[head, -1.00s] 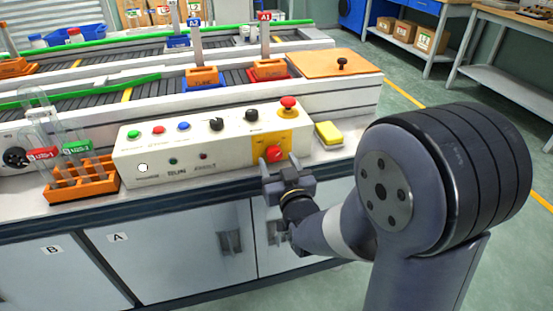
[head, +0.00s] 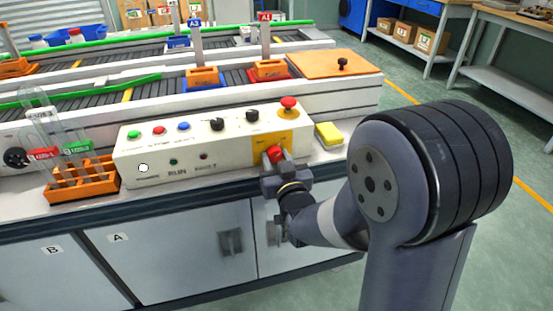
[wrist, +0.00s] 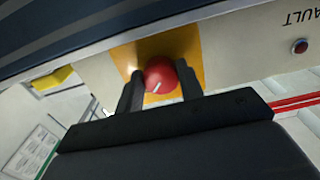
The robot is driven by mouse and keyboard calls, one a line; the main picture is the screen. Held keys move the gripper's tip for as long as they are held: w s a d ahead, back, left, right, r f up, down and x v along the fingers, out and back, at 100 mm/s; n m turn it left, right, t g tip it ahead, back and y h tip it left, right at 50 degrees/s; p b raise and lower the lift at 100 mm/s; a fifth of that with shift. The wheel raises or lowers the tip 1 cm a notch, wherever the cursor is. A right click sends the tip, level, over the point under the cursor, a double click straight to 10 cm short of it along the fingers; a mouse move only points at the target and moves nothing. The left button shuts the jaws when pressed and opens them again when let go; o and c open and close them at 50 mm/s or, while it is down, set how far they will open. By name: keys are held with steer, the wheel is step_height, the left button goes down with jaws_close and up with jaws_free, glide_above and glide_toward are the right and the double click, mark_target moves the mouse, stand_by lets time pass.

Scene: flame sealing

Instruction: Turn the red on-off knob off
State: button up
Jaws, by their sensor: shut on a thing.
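The red on-off knob (head: 274,154) sits on the yellow plate at the right end of the control panel's front. In the head view the gripper hides part of the knob.
The control panel (head: 140,168) carries several buttons and black knobs. A red mushroom button (head: 289,103) stands above on its top. A yellow block (head: 328,134) lies to the right. An orange rack (head: 80,188) with glass tubes stands to the left.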

steer(key=shift+c, duration=0.7)
steer(key=shift+f+n+b, duration=0.1)
steer(key=shift+n+b, duration=0.2)
steer(key=shift+b, duration=0.1)
steer(key=n+b, duration=0.2)
steer(key=shift+n+b, duration=0.35)
steer(key=shift+n, duration=0.05)
steer(key=n+b, duration=0.3)
steer(key=n, duration=0.2)
steer(key=shift+d+b, duration=0.1)
steer(key=shift+b, duration=0.2)
steer(key=n+b, duration=0.2)
steer(key=n, duration=0.3)
steer(key=shift+r+n+b, duration=0.2)
steer(key=shift+n+b, duration=0.35)
steer(key=shift+n, duration=1.65)
